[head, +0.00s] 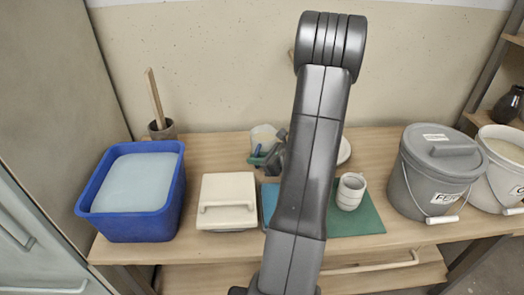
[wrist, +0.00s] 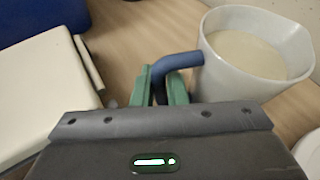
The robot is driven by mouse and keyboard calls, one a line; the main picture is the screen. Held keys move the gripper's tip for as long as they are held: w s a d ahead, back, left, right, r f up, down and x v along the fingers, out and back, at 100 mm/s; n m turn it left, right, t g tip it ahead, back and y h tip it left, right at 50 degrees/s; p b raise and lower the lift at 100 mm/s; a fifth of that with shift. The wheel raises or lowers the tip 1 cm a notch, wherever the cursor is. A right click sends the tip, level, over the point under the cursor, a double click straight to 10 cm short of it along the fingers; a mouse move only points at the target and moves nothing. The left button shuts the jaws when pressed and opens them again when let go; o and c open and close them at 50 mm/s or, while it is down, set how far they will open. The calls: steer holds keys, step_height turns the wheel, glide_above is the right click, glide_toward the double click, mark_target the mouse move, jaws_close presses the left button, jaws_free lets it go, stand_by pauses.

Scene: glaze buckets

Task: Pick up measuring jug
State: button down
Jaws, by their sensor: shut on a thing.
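The measuring jug (wrist: 228,75) is a white, translucent vessel with a blue handle (wrist: 178,64) and pale contents. It is upright at the right of the wrist view. In the head view the jug (head: 265,134) is at the back middle of the table, partly hidden by my gripper and arm. My gripper (wrist: 161,86) has green fingertips, which are shut on the jug's blue handle, one on each side. In the head view my gripper (head: 263,156) is just in front of the jug. Whether the jug's base touches the table is hard to tell.
A blue tub (head: 132,225) and a cream lidded box (head: 228,187) stand to the left. A dark pot (head: 163,131) with a stick is behind. A light cup (head: 350,192) stands on a green mat (head: 372,221). A grey lidded bucket (head: 410,185) and a white bucket (head: 491,180) are at right.

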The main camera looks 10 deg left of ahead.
steer(key=shift+r, duration=0.25)
steer(key=shift+r+p, duration=1.2)
steer(key=shift+r, duration=3.55)
steer(key=shift+r, duration=0.1)
